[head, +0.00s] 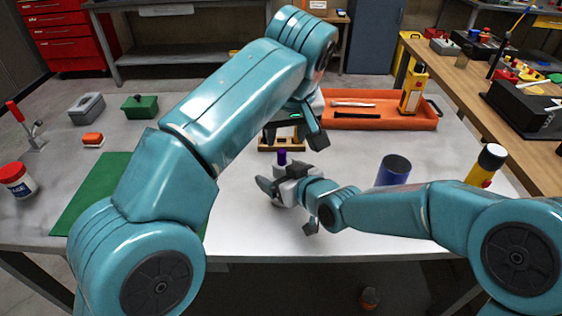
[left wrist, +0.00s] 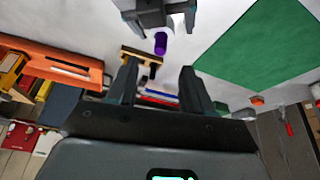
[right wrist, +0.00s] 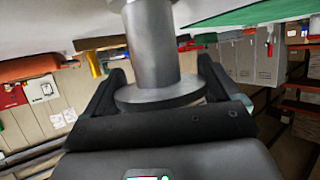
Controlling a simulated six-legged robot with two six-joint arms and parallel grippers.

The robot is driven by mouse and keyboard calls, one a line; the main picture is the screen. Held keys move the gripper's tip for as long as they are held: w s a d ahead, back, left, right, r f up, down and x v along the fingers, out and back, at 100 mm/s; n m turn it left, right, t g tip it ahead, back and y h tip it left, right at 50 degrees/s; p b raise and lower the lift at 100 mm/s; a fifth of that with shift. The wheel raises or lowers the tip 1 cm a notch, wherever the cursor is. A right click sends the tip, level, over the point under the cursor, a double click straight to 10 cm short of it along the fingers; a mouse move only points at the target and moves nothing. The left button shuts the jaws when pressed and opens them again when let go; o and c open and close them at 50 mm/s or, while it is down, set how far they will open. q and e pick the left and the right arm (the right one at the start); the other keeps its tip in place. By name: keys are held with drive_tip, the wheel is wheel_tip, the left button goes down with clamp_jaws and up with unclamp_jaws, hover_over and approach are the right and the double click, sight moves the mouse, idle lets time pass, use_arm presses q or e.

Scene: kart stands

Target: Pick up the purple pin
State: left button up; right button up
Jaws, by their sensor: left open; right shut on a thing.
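The purple pin (head: 282,157) shows as a short dark-purple piece above my right gripper (head: 283,187); I cannot tell whether it touches the grey part held there. It also shows in the left wrist view (left wrist: 160,43), ahead of my left fingers. My left gripper (head: 296,134) is open and empty, above and behind the pin. In the right wrist view, my right gripper is shut on a grey flanged cylinder (right wrist: 150,45). The pin is not seen in the right wrist view.
A small wooden stand (head: 268,146) is behind the pin. An orange tray (head: 385,123) with tools and a yellow bottle (head: 412,92) is beyond it. A green mat (head: 95,205) lies left.

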sight(281, 152)
use_arm(q)
drive_tip(key=x, duration=0.8)
drive_tip(key=shift+a, duration=0.15)
clamp_jaws()
